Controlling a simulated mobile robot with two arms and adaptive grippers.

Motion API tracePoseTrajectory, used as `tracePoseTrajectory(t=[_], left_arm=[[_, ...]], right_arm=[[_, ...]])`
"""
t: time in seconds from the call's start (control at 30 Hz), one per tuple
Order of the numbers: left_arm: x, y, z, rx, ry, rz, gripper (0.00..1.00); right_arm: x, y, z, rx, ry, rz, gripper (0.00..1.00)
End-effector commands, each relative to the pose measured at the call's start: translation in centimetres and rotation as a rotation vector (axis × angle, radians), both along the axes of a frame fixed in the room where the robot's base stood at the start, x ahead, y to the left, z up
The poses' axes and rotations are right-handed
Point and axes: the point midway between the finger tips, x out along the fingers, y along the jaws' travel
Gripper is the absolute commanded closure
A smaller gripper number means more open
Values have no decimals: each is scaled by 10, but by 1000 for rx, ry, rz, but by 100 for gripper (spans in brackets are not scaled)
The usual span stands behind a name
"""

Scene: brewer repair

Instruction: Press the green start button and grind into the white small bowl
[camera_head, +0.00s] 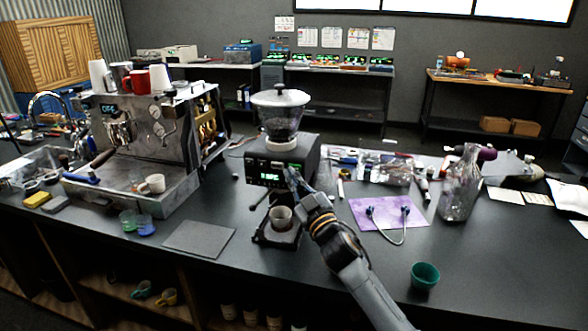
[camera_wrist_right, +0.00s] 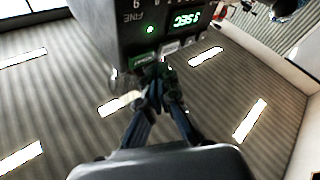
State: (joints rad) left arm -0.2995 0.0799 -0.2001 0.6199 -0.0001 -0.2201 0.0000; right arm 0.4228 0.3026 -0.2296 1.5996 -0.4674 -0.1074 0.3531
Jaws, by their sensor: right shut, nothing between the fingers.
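The black grinder (camera_head: 283,158) with a clear, white-lidded hopper (camera_head: 280,112) stands on the dark counter. A lit green display (camera_wrist_right: 187,21) there reads about "3SEC". The fingertips partly hide the buttons, and I cannot tell whether they touch one. My left gripper is out of view.
An espresso machine (camera_head: 145,135) with cups on top stands to the left. A dark mat (camera_head: 199,238) lies left of the grinder. A teal cup (camera_head: 424,276), a glass jug (camera_head: 461,185) and a purple cloth (camera_head: 388,213) are on the right.

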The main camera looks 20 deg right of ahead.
Motion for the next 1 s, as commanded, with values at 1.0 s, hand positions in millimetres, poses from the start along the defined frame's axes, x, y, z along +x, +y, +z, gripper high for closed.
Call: tracePoseTrajectory(t=[1.0], left_arm=[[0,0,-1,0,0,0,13]], right_arm=[[7,-5,0,-1,0,0,100]])
